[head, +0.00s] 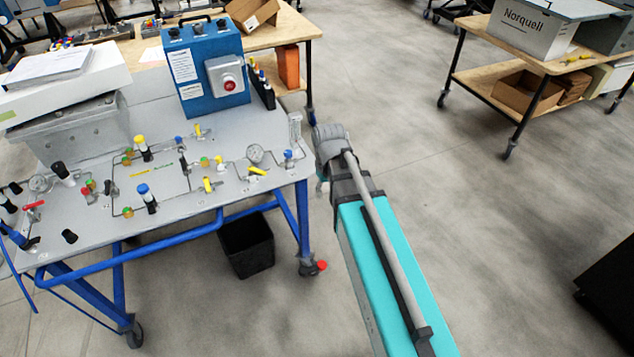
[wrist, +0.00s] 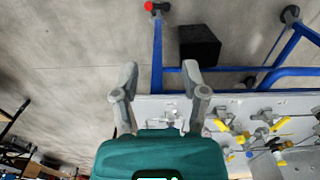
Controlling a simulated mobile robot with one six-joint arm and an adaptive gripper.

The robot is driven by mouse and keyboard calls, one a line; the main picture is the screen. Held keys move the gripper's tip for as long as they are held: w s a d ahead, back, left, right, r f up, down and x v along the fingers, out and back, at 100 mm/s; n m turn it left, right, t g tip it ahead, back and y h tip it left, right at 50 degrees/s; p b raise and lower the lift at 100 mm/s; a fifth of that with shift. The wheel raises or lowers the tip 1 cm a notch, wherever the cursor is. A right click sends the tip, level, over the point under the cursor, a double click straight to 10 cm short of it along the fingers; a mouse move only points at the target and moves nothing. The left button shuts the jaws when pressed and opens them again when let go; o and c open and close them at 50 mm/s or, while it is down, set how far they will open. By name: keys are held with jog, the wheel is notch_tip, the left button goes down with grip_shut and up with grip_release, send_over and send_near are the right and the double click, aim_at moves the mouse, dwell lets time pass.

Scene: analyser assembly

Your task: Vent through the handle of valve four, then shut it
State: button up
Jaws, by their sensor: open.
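The grey analyser panel (head: 165,205) carries several small valves on thin tubing. Yellow handles show at the right (head: 258,171), lower middle (head: 210,185) and back (head: 200,132); a red handle (head: 33,204) is at the left. No valve number is readable, so I cannot tell which is valve four. In the wrist view, yellow handles (wrist: 280,124) (wrist: 221,125) lie to the right of my gripper. My gripper (wrist: 160,72) is open and empty, its fingers beside the panel edge (wrist: 150,105) and touching no handle. In the head view my arm hides most of it.
A blue box with a red button (head: 229,85) stands at the panel's back. A grey case (head: 75,130) with papers is at the left. A black bin (head: 246,245) and blue legs (head: 302,212) are below. Floor is free to the right, before the Norquell table (head: 480,80).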

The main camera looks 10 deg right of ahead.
jog(key=shift+m, duration=0.8)
jog(key=shift+s+d+f+b, duration=0.3)
jog(key=shift+s+d, duration=0.25)
jog(key=shift+s, duration=0.25)
jog(key=shift+s+d+f+b, duration=0.15)
jog(key=shift+s+d+f, duration=0.2)
jog(key=shift+s+d, duration=0.35)
jog(key=shift+a, duration=0.2)
notch_tip(320, 180, up, 10)
jog(key=f+n+p, duration=0.1)
jog(key=n+p, duration=0.8)
jog(key=p, duration=0.1)
send_over(260, 171)
jog(key=shift+r+b, duration=0.25)
jog(key=shift+b, duration=0.05)
jog(key=shift+f, duration=0.25)
notch_tip(260, 171, down, 13)
jog(key=b, duration=1.3)
jog(key=shift+f+b, duration=0.15)
jog(key=shift+b, duration=0.25)
jog(key=shift+c, duration=0.3)
